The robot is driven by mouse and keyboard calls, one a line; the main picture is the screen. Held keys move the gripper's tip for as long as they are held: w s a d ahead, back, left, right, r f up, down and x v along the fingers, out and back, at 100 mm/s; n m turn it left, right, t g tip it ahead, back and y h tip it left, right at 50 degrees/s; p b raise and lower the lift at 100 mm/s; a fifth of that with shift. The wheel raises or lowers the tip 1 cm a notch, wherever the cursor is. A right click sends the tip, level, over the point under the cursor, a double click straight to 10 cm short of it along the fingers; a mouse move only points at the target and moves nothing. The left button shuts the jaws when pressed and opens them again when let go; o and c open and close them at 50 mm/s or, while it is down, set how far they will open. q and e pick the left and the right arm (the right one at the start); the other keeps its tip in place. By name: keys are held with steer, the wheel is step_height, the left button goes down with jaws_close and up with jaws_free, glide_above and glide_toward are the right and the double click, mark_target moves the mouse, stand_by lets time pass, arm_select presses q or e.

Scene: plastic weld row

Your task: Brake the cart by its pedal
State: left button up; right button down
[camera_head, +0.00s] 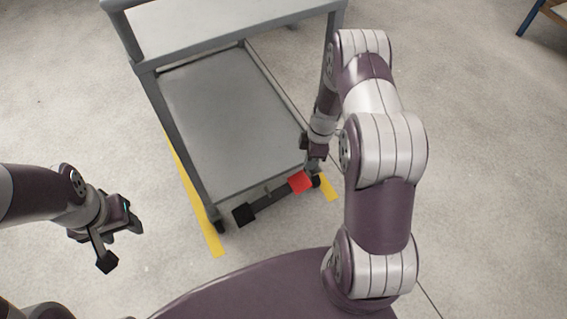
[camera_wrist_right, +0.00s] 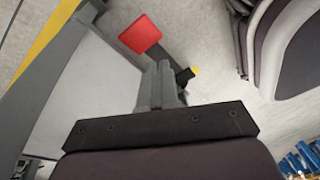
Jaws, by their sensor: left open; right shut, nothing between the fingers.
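The grey cart (camera_head: 163,115) stands in front of me with its lower shelf facing up. A bar at its near lower edge carries a red pedal (camera_head: 299,181) at the right and a black pedal (camera_head: 243,214) at the left. My right gripper (camera_head: 314,168) is shut and empty, pointing down just beside the red pedal. In the right wrist view the shut fingers (camera_wrist_right: 160,88) are close to the red pedal (camera_wrist_right: 140,34), with no clear contact. My left gripper (camera_head: 121,244) is open and empty, left of the cart and apart from it.
Yellow floor tape (camera_head: 189,192) runs along the cart's left side, with another piece (camera_head: 328,187) at its near right corner. A blue-legged piece of furniture (camera_head: 530,18) shows at the far right.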

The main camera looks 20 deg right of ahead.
arm_select(q)
steer(key=shift+r, duration=0.35)
arm_select(e)
steer(key=n, duration=0.1)
steer(key=w+r+n, duration=0.1)
steer(key=n, duration=0.1)
steer(key=w+n, duration=0.1)
steer(key=n, duration=0.1)
steer(key=shift+r+t, duration=0.3)
arm_select(q)
steer(key=shift+s+a, duration=0.1)
arm_select(e)
steer(key=b, duration=0.7)
glide_toward(300, 183)
steer(key=f, duration=0.1)
steer(key=a+f, duration=0.1)
steer(key=f, duration=0.3)
steer(key=shift+s+a, duration=0.1)
steer(key=shift+a, duration=0.25)
arm_select(q)
step_height(300, 183, down, 8)
steer(key=shift+r+b, duration=0.2)
steer(key=shift+b, duration=0.1)
arm_select(e)
steer(key=shift+d+f, duration=0.2)
steer(key=shift+f, duration=0.3)
